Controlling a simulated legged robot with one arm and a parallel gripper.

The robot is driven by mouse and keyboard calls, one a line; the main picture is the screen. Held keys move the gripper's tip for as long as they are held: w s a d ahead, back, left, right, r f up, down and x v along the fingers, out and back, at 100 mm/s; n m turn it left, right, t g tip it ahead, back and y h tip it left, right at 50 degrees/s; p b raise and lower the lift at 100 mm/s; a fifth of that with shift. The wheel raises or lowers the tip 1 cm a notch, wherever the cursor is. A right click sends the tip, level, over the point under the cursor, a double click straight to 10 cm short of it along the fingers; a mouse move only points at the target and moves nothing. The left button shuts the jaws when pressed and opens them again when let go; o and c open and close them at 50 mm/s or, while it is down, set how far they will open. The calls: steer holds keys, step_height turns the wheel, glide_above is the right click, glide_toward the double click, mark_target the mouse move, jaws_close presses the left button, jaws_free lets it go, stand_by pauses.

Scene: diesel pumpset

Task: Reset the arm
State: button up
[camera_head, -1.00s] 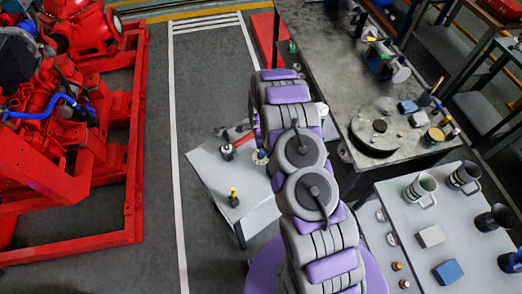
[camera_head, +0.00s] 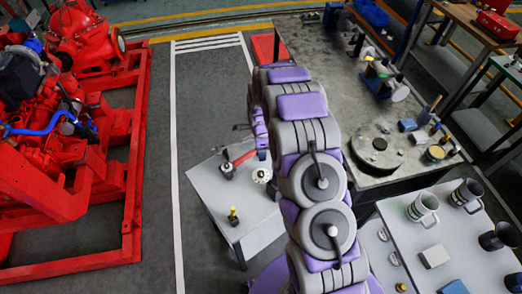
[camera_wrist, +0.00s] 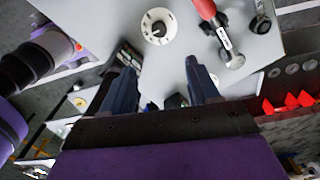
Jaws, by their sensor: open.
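My gripper (camera_wrist: 160,92) shows in the wrist view with its two dark fingers apart and nothing between them. It hangs above and beside a small light grey table. In the head view my purple and grey arm is folded in the middle of the picture and hides most of the gripper. On the small table (camera_head: 245,222) there are a red-handled tool (camera_head: 237,162), a round white dial-like part (camera_head: 261,175) and a yellow-topped tool (camera_head: 233,216). The wrist view shows the white dial-like part (camera_wrist: 158,26) and the red-handled tool (camera_wrist: 218,32) beyond the fingertips.
A red diesel pumpset (camera_head: 70,150) stands at the left. A dark workbench (camera_head: 320,70) with tools and a round plate is behind my arm. A pale table (camera_head: 450,240) with mugs and blocks stands at the right. The marked floor lane (camera_head: 210,100) is clear.

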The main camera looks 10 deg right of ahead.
stand_by(0.4)
steer(key=s+r+n, duration=0.3)
steer(key=s+r, duration=0.2)
steer(key=r, duration=0.4)
steer(key=s+r+n, duration=0.4)
steer(key=s+r, duration=0.1)
steer(key=r, duration=0.4)
steer(key=s+r+n+g, duration=0.1)
steer(key=s+r+n, duration=0.2)
steer(key=s+r, duration=0.35)
steer(key=s+r+n, duration=0.3)
steer(key=s+r, duration=0.1)
steer(key=s, duration=0.6)
steer(key=s+r+n, duration=0.3)
steer(key=s+n, duration=0.3)
steer(key=s, duration=1)
step_height(320, 180, down, 12)
steer(key=b, duration=1.2)
steer(key=shift+w+a+g, duration=0.15)
steer(key=shift+w+g, duration=0.05)
steer(key=shift+g, duration=0.2)
